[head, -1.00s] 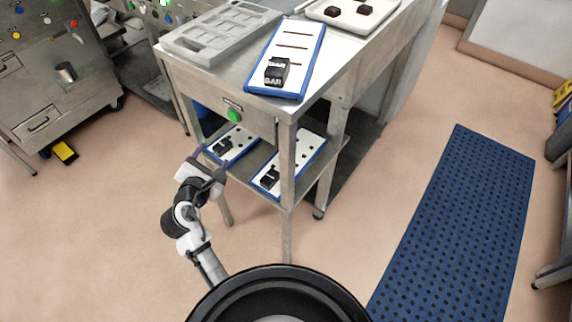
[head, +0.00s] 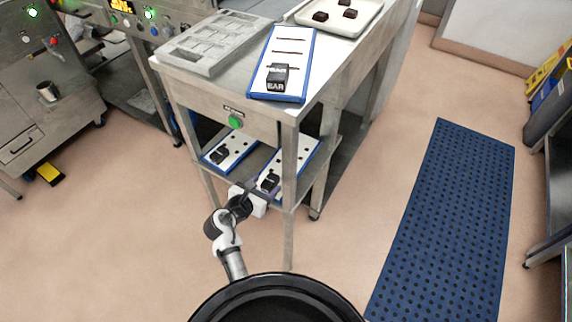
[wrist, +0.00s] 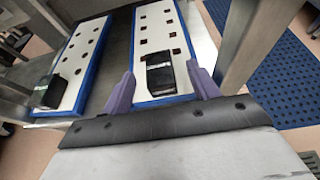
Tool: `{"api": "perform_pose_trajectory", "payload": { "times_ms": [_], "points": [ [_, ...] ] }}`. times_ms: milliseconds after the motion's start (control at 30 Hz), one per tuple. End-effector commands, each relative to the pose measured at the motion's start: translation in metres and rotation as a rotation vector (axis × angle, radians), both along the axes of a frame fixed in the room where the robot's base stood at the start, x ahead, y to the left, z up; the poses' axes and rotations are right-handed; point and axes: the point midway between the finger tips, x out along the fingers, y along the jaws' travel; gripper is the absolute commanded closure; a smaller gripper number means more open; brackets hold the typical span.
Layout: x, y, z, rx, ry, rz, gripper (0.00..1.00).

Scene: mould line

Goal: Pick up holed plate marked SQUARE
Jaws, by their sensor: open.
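A white holed plate with square holes and a blue rim (wrist: 158,36) lies on the lower shelf, on the right; it also shows in the head view (head: 296,160). A black block (wrist: 160,75) sits at its near end; its marking is too small to read. My gripper (wrist: 160,72) is open, its purple fingers on either side of the plate's near end. I cannot tell whether they touch it. In the head view my gripper (head: 262,192) is at the shelf's front edge and hides part of the plate's near end.
A round-holed plate (wrist: 78,60) with a black block lies to the left on the shelf. Metal table legs (head: 289,180) stand close by.

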Motion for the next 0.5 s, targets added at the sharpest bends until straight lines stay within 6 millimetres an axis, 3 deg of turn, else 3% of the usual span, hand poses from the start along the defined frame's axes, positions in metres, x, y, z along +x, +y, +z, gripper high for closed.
{"api": "perform_pose_trajectory", "payload": {
  "times_ms": [500],
  "points": [
    [0.045, -0.031, -0.018, 0.001, -0.001, 0.000, 0.40]
  ]
}}
